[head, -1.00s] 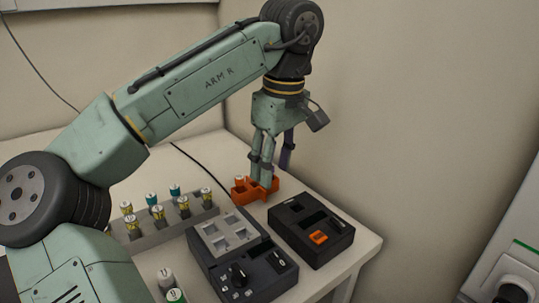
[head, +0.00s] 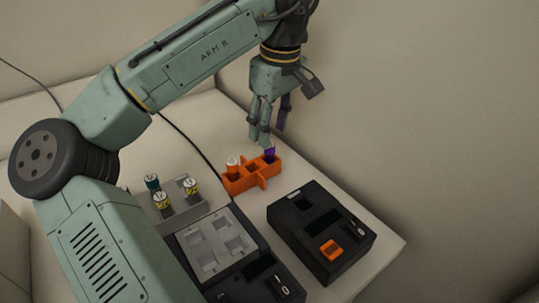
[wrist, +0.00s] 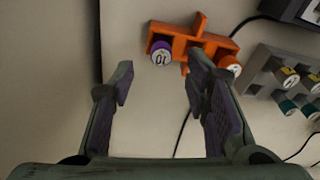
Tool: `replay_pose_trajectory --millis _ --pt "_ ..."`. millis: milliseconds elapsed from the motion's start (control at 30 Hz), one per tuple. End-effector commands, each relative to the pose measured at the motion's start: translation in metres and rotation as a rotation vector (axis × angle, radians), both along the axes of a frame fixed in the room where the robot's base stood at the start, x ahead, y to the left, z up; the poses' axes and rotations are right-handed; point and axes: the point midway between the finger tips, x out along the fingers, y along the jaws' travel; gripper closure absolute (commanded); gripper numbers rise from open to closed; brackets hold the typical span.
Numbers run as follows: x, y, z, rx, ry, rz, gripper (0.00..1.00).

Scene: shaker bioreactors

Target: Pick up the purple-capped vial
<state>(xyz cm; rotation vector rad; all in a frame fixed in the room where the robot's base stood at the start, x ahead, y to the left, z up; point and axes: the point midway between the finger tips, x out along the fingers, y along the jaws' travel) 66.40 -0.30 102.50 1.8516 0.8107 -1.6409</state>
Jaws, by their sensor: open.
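The purple-capped vial (head: 269,154) stands in the right end of an orange rack (head: 238,185) in the head view. In the wrist view its white-topped purple cap (wrist: 161,54) shows at the left end of the orange rack (wrist: 194,42). My gripper (head: 264,140) is open and empty, just above and beside the vial in the head view. In the wrist view the open fingers (wrist: 160,80) point toward the rack, with the vial beyond the gap between them. I cannot tell the exact height between fingertips and cap.
An orange-capped vial (head: 233,166) stands in the same rack. A grey rack (head: 208,202) holds several yellow- and teal-capped vials. A black device with an orange socket (head: 330,249) and a device with a grey block (head: 216,243) stand nearby. A dark cable (head: 190,140) runs behind the racks.

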Motion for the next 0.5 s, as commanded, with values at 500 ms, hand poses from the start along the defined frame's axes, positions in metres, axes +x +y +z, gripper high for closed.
replay_pose_trajectory --millis 500 --pt "0.000 0.003 -0.052 -0.001 -0.001 0.000 0.57"
